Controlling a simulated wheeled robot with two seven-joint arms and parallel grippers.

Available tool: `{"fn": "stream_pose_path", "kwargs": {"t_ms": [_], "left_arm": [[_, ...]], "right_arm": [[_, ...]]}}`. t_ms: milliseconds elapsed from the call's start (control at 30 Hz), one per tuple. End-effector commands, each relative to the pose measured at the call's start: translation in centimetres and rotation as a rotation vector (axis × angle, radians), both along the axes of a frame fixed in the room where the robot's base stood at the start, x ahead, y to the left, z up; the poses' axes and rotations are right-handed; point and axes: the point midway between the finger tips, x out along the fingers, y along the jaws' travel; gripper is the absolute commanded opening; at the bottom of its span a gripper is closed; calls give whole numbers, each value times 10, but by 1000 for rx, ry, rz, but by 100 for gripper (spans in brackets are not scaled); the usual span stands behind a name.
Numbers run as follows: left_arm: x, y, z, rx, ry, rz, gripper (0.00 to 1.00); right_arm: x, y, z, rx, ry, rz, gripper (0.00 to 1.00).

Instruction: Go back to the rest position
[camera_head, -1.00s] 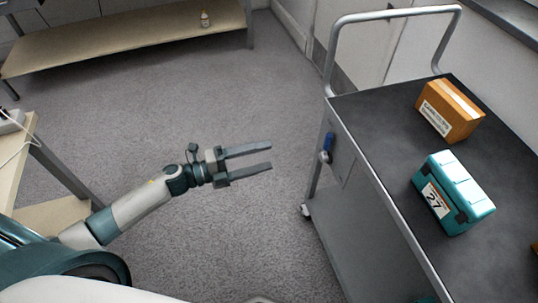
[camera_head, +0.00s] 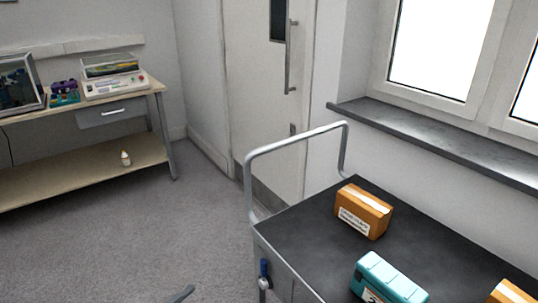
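My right gripper is not in view.
A dark-topped trolley (camera_head: 297,238) with a metal handle stands at right. It carries a brown box (camera_head: 363,211), a teal case (camera_head: 388,278) and another box (camera_head: 511,293). A bench (camera_head: 68,178) holds instruments, with a small bottle (camera_head: 125,158) on its shelf. Carpet between is clear.

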Motion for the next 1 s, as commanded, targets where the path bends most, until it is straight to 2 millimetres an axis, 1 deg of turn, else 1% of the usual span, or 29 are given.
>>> {"fn": "stream_pose_path", "kwargs": {"t_ms": [67,100,167,200,267,300,367,400,467,500,600,700,800,833,900,1000], "left_arm": [[-7,10,-29,-91,145,134,66],[-13,15,-47,-138,221,202,66],[-27,22,-78,-204,340,307,66],[-41,25,-100,-248,422,375,66],[-63,27,-131,-308,542,473,66],[-80,27,-150,-345,615,531,66],[-107,24,-177,-396,726,614,66],[-126,21,-194,-426,795,666,66],[-157,14,-216,-468,895,738,66],[-176,9,-228,-492,958,781,66],[-220,-5,-253,-545,1091,873,66],[-254,-18,-268,-577,1189,936,66],[-274,-26,-276,-598,1247,974,66],[-278,-28,-278,-601,1256,981,66],[-283,-29,-280,-605,1272,991,66],[-285,-30,-282,-607,1277,994,66]], "right_arm": [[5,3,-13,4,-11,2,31],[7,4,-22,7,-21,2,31],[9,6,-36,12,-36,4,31],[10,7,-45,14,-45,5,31],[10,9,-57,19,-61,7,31],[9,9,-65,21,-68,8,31],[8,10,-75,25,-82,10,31],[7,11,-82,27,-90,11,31],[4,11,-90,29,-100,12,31],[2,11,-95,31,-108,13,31],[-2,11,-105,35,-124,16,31],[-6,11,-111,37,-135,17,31],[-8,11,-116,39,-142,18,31],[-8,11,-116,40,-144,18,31],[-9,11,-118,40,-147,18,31],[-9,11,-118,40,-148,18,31]]}}
